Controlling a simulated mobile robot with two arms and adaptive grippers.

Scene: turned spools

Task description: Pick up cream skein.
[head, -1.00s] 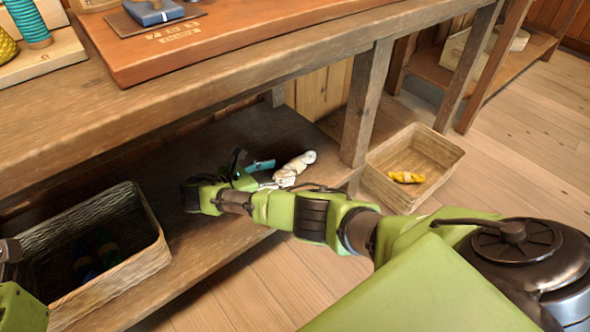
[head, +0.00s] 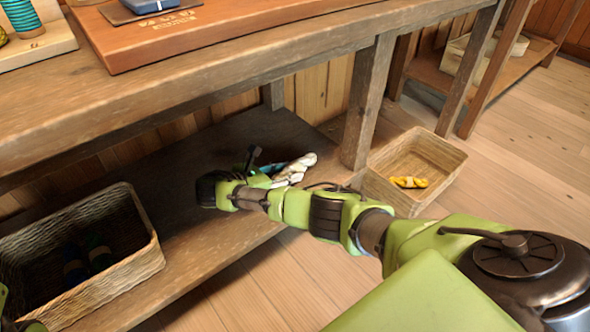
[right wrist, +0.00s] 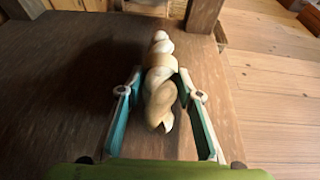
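The cream skein (head: 294,169) lies on the low wooden shelf under the bench, near its right end. It is pale and twisted, and its length runs away from me in the right wrist view (right wrist: 160,88). My right gripper (head: 264,172) is low over the shelf at the skein's near end, partly hidden by my own arm in the head view. In the right wrist view its two teal-lined fingers are apart, one on each side of the skein. I cannot tell whether they touch it. My left gripper is not clearly seen; only slivers of green show at the left edge.
A dark-inside woven basket (head: 150,262) with dim items stands on the shelf at left. A wicker basket (head: 447,168) holding a yellow skein (head: 409,182) stands on the floor at right. A bench leg (head: 364,110) rises just beyond the cream skein. The bench top overhangs the shelf.

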